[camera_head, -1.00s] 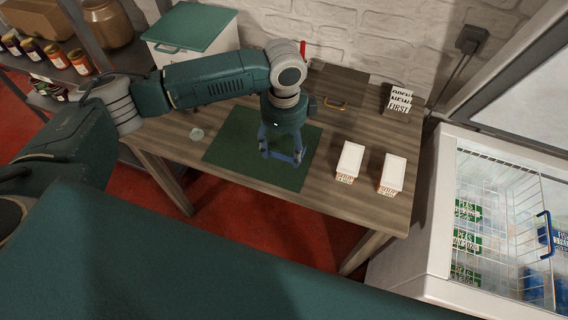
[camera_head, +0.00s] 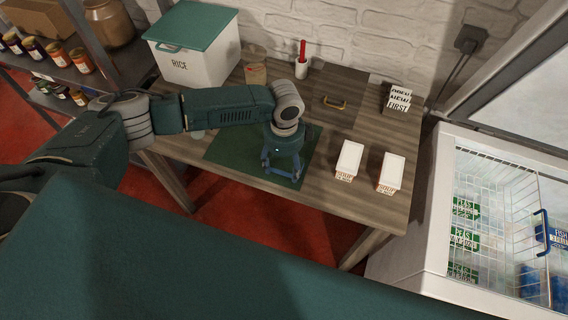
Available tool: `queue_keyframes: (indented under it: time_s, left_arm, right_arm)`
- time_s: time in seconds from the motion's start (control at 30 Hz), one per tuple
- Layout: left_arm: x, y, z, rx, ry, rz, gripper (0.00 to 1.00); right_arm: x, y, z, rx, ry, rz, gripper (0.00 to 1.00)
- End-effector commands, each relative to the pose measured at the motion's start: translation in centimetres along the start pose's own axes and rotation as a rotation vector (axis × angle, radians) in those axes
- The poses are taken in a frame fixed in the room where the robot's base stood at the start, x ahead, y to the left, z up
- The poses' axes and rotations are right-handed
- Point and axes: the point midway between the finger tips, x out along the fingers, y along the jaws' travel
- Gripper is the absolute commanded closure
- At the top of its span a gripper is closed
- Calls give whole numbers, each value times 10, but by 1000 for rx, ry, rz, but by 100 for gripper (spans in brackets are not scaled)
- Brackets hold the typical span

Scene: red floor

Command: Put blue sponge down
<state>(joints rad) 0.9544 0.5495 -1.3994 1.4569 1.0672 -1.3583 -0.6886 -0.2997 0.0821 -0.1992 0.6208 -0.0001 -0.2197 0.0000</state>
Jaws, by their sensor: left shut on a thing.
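My left gripper (camera_head: 281,173) points down over the front part of the green mat (camera_head: 230,154) on the wooden table. It is shut on the blue sponge (camera_head: 280,170), of which only a thin blue strip shows low between the fingers. The gripper and wrist hide most of it. I cannot tell whether the sponge touches the mat. My right gripper is not in view.
Two white-topped cartons (camera_head: 349,160) (camera_head: 391,172) stand right of the mat. A rice bin (camera_head: 195,50), a jar (camera_head: 255,73), a white cup with a red handle (camera_head: 301,67) and a lettered block (camera_head: 398,97) stand behind. An open freezer (camera_head: 440,215) is at right.

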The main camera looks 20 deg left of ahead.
Motion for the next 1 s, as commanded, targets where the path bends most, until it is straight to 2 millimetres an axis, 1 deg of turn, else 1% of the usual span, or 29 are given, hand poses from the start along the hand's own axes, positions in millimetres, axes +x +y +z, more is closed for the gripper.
queue_keyframes:
  time_s: [0.03, 0.07, 0.1, 0.13, 0.43, 0.57, 0.67, 0.9, 1.0]
  left_arm:
    - [2, 0, 0, 0, 0, 1, 58]
    - [2, 0, 0, 0, 0, 1, 33]
    - [2, 0, 0, 0, 0, 0, 25]
    - [2, 0, 0, 0, 0, 1, 19]
    - [1, 0, 0, 0, 0, 0, 18]
    - [-7, 0, -1, 0, 2, -2, 18]
    - [-22, -1, 0, 0, 2, -3, 18]
    - [-74, -1, 0, 1, 2, -5, 18]
    - [-93, -1, 0, 1, 2, -3, 18]
  right_arm:
    - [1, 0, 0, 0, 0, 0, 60]
    - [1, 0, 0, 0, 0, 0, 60]
    - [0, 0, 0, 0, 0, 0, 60]
    - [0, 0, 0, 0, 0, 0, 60]
    - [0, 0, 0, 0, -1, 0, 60]
    - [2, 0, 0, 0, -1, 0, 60]
    - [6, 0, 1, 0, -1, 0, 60]
    - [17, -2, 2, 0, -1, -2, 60]
    - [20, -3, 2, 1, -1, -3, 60]
